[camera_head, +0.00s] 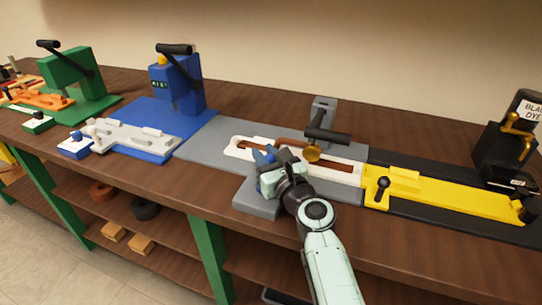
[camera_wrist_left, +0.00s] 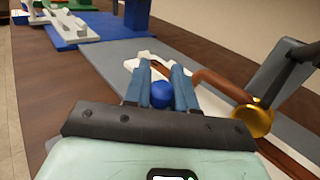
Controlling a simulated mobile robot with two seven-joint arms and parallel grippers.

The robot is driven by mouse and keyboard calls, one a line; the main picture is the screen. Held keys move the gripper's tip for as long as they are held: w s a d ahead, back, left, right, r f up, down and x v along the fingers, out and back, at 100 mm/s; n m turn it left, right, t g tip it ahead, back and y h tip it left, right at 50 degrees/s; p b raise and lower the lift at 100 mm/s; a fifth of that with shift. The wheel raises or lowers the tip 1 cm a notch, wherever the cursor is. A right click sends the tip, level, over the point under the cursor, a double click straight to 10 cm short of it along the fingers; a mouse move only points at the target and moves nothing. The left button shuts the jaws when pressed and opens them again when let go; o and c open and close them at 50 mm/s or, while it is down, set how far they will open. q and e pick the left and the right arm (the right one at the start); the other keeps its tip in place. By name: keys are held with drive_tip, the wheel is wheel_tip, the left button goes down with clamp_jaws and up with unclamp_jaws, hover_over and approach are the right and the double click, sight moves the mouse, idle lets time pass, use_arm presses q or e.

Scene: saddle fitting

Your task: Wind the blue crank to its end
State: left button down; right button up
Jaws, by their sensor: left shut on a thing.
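The gripper is shut on this knob. The crank's arm and base are hidden by the fingers and the wrist. My right gripper is not in view.
A brown strip (camera_wrist_left: 222,85) and a brass disc (camera_head: 312,154) under a dark lever (camera_head: 327,136) are close on the right. A blue press (camera_head: 178,82) with a white fixture (camera_head: 135,136) stands left, a yellow fixture (camera_head: 450,194) right. Bare wood (camera_head: 200,178) lies in front.

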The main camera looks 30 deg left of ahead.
use_arm(q)
drive_tip(key=shift+s+a+n+g+y, duration=0.15)
drive_tip(key=shift+a+n+g+y, duration=0.15)
drive_tip(key=shift+n+g, duration=0.25)
drive_tip(key=shift+s+a+n+g+y, duration=0.15)
drive_tip(key=shift+n+g+y, duration=0.2)
drive_tip(key=shift+g, duration=0.4)
drive_tip(key=c, duration=0.9)
unclamp_jaws()
drive_tip(key=p+v, duration=0.1)
drive_tip(key=v, duration=1.2)
drive_tip(key=shift+s+d, duration=0.1)
drive_tip(key=shift+d, duration=0.05)
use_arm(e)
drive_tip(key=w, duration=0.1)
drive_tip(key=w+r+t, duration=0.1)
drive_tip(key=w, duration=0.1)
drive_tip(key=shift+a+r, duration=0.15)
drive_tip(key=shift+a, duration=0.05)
